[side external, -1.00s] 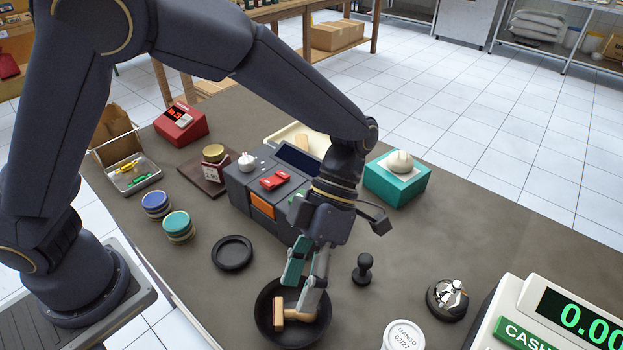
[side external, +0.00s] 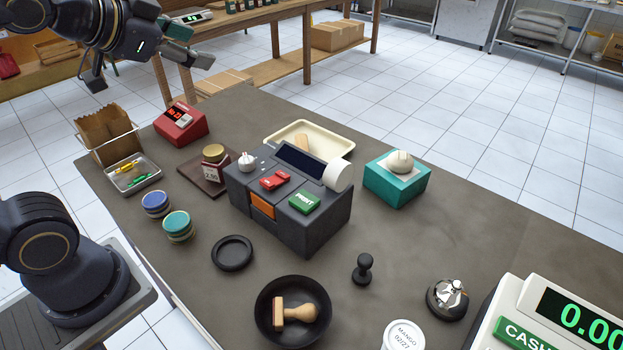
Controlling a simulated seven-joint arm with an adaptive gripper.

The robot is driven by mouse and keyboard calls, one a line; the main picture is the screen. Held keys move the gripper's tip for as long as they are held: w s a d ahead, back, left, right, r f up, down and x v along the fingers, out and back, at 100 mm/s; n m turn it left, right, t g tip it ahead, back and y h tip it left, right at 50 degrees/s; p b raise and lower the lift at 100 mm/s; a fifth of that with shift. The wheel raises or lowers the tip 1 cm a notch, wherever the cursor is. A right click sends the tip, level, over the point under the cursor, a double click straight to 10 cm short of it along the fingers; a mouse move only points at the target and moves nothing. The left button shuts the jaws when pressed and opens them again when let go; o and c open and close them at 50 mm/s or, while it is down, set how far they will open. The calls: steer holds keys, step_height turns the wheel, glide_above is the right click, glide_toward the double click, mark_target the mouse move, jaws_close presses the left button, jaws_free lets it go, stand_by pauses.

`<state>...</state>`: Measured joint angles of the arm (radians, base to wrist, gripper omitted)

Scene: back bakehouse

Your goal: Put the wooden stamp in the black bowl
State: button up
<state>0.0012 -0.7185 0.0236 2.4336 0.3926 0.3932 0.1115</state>
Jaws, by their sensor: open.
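The wooden stamp (side external: 296,313) lies on its side inside the black bowl (side external: 262,332), near the front of the table. Its handle points right and its block is at the left. My gripper (side external: 192,45) is high at the upper left of the side external view, far from the bowl. It is open, with nothing seen between its fingers.
A grey label printer (side external: 328,229) stands mid-table behind the bowl. Around the bowl are a black round dish (side external: 232,253), a black stamp (side external: 363,269), a silver bell (side external: 447,299) and a white-lidded tub (side external: 403,336). The table's right rear is clear.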

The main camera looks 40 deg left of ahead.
steer(key=s+d+f+n+g+h, duration=0.1)
steer(key=s+d+f+n+g, duration=0.1)
steer(key=s+f+g, duration=0.1)
steer(key=s+d+f+n+g+h, duration=0.1)
steer(key=s+d+f+n+g, duration=0.1)
steer(key=s+f, duration=0.4)
steer(key=shift+s+f+g, duration=0.15)
steer(key=shift+f+g, duration=0.5)
steer(key=shift+g, duration=0.05)
